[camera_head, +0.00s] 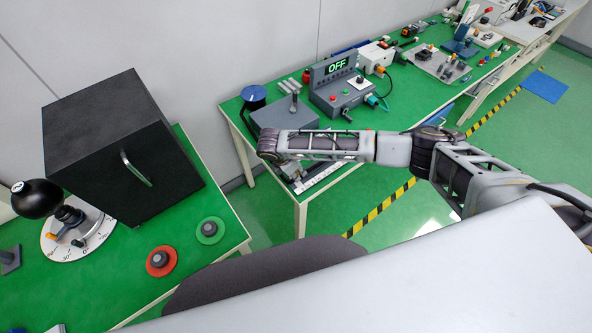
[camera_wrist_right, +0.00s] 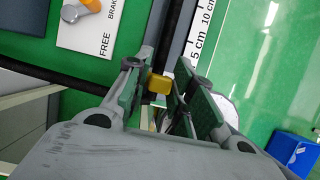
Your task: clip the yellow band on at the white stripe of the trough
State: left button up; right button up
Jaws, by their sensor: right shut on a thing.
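In the right wrist view my right gripper (camera_wrist_right: 160,84) is shut on the small yellow band (camera_wrist_right: 158,83), which shows between its fingertips. The band is right by the lower end of a long dark strip. A grey length (camera_wrist_right: 184,35), perhaps the trough, runs beside that strip, along a white scale marked 5 cm and 10 cm. I cannot make out the white stripe, nor whether the band touches the trough. In the head view my right forearm reaches in from the right over the far table and hides most of the gripper. My left gripper is not in view.
A white FREE/BRAKE plate (camera_wrist_right: 95,30) with an orange lever and a black cable (camera_wrist_right: 50,76) lie left of the gripper. In the head view a grey box with an OFF display (camera_head: 337,80) stands behind the forearm. A black cabinet (camera_head: 110,150) stands on the left table.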

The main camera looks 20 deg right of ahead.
jog(key=shift+f, duration=1)
jog(key=o, duration=1.1)
jog(key=shift+r, duration=0.1)
jog(key=shift+v, duration=5.9)
